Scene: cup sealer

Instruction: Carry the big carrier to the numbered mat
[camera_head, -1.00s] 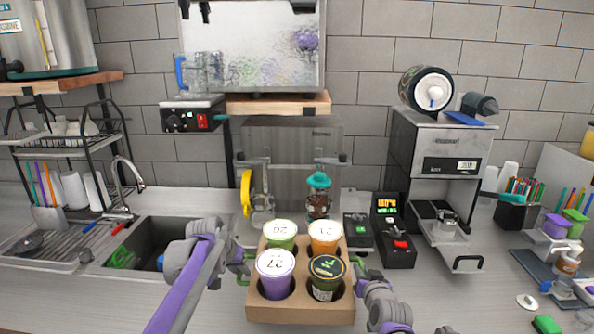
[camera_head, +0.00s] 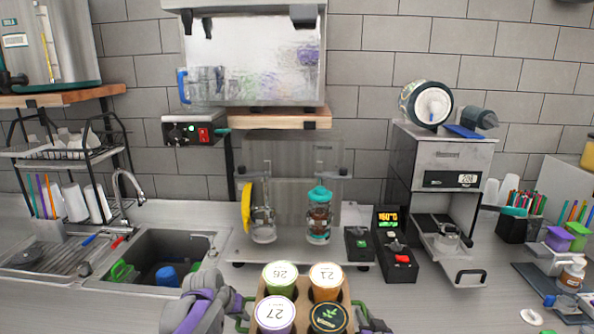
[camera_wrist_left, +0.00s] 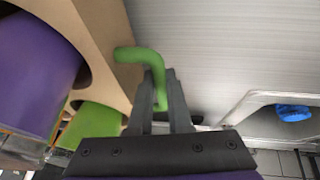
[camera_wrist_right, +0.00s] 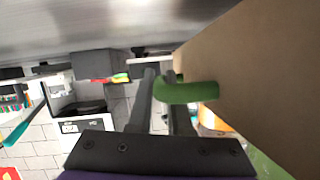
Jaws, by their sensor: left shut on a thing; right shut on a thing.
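My left gripper (camera_wrist_left: 160,100) is shut on the carrier's left green handle (camera_wrist_left: 140,58). My right gripper (camera_wrist_right: 163,95) is shut on its right green handle (camera_wrist_right: 195,91). I see no numbered mat in these frames.
Behind the carrier are a stand with a teal-topped bottle (camera_head: 319,215) and a control box with a red button (camera_head: 397,258). A sink (camera_head: 140,260) is at left. A coffee machine (camera_head: 445,175) stands at right, with a dark mat (camera_head: 535,278) beyond it.

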